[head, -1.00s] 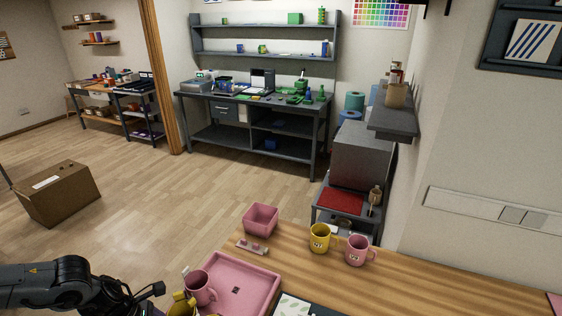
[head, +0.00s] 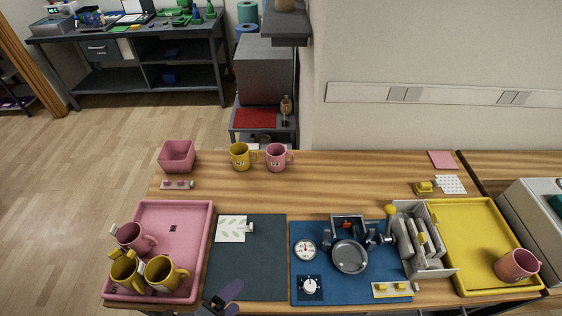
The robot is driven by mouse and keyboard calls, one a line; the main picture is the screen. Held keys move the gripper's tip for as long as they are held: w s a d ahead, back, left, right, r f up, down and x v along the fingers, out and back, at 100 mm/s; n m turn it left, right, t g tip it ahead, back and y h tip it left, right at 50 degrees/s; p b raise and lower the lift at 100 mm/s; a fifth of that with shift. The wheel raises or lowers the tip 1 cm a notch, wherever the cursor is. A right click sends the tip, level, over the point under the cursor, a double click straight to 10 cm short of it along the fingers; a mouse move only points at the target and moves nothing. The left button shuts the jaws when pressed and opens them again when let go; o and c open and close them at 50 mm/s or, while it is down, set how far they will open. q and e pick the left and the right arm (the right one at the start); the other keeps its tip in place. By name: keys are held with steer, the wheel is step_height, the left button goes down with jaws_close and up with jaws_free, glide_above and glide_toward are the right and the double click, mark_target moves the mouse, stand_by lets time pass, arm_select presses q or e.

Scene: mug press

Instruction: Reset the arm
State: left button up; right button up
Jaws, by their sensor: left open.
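Part of my left gripper (head: 222,297) shows at the bottom edge, open, near the front of the dark mat. Much of it is cut off, and I see nothing held in it. In the pink tray (head: 208,225) at the left are a pink mug (head: 131,238) and two yellow mugs (head: 125,271). The press (head: 350,257), with a round metal plate, stands on a blue mat (head: 315,270). A pink mug (head: 517,265) is in the yellow tray (head: 470,215) at the right. My right gripper is not in view.
A yellow mug (head: 240,157), a pink mug (head: 276,158) and a pink box (head: 177,156) stand at the table's back left. The dark mat (head: 255,270) is mostly clear, with a leaf-patterned card (head: 230,229). A grey rack (head: 425,242) stands right of the press.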

arm_select(q)
steer(key=s+a+f+n+g+y, duration=0.3)
steer(key=s+a+n+g+y, duration=0.2)
steer(key=n, duration=1.5)
steer(key=s+a+g, duration=0.2)
steer(key=s+a, duration=0.1)
steer(key=a, duration=0.1)
steer(key=shift+s+f+n+y, duration=0.3)
steer(key=shift+f+n+y, duration=0.05)
steer(key=shift+n+y, duration=0.05)
